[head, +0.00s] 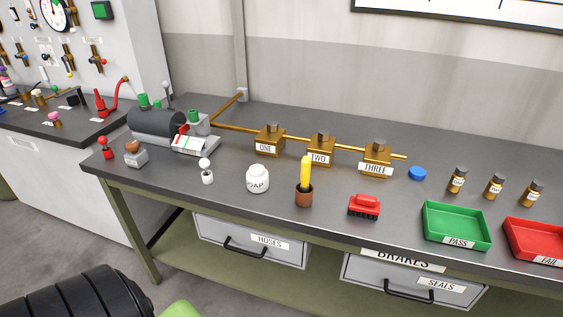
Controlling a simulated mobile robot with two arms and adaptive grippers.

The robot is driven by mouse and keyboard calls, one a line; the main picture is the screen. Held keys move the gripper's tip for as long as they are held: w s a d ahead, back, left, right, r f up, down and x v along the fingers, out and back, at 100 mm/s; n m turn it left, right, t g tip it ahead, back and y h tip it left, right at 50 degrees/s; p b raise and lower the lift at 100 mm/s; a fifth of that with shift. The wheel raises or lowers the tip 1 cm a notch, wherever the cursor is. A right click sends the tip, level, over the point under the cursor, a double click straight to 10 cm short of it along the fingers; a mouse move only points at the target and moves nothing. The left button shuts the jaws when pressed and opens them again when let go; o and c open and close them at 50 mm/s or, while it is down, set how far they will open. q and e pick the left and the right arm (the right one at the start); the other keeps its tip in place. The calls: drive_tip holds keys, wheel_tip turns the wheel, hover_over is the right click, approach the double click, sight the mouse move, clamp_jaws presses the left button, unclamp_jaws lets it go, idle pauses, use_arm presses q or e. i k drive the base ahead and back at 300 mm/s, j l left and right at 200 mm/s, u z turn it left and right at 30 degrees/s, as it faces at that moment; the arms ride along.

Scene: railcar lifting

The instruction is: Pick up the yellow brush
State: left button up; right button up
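The yellow brush (306,172) stands upright on the workbench near its front edge. Its upper part is a yellow shaft, and its lower end is in or joined to a brown, cup-like base (304,197); I cannot tell which. A white soap pot (257,178) is to its left and a red brush-like block (364,206) to its right. Neither of my grippers shows in the head view, so their state is hidden.
The grey workbench (320,213) carries brass blocks labelled ONE (268,140), TWO (319,149) and THREE (376,160) on a pipe behind the brush. A green PASS tray (457,220) and red tray (540,238) are at right. Drawers (250,240) sit below.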

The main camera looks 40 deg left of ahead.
sight(306, 161)
drive_tip(key=u, duration=1.1)
